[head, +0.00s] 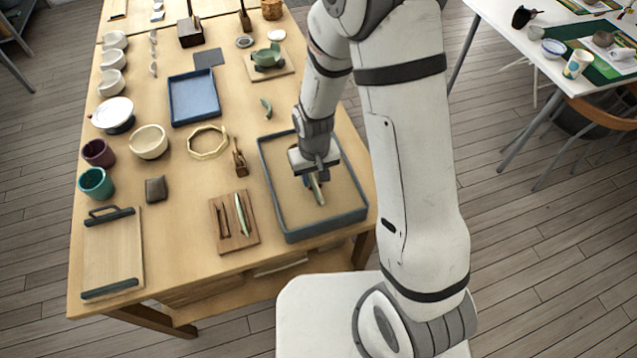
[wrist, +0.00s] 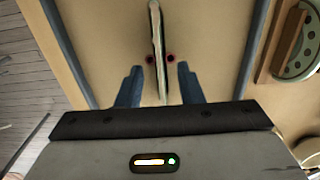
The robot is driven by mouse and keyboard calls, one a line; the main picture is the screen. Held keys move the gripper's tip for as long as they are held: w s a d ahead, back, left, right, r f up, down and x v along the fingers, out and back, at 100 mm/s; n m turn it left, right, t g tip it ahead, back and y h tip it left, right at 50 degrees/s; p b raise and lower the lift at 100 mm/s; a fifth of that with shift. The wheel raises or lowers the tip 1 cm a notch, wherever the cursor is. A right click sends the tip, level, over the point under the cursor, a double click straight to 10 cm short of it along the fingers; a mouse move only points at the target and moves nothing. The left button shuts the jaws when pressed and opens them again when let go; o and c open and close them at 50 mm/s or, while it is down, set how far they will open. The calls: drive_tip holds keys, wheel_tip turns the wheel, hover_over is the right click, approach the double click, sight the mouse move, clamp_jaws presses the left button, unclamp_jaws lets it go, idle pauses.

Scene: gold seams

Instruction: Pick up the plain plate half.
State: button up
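The plate half (head: 317,190) stands on edge in the grey-rimmed tray with a tan, sand-like bed (head: 343,211). In the wrist view it is a thin pale upright strip (wrist: 157,40) with a darker edge, seen nearly edge-on, so its face and any pattern are hidden. My gripper (head: 314,177) is over the tray, pointing down at the plate half. In the wrist view its two blue-grey fingers (wrist: 159,75) are apart, one on each side of the strip, with a visible gap on both sides. My gripper hides part of the plate half in the head view.
Left of the tray are a small wooden stand (head: 239,160) and a board with slim tools (head: 223,228). A green curved shard (head: 266,107) lies behind the tray. A blue tray (head: 193,97), a gold-edged ring (head: 208,142) and several bowls stand farther left.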

drive_tip(key=shift+f+b, duration=0.25)
drive_tip(key=shift+b, duration=0.1)
idle(0.4)
clamp_jaws()
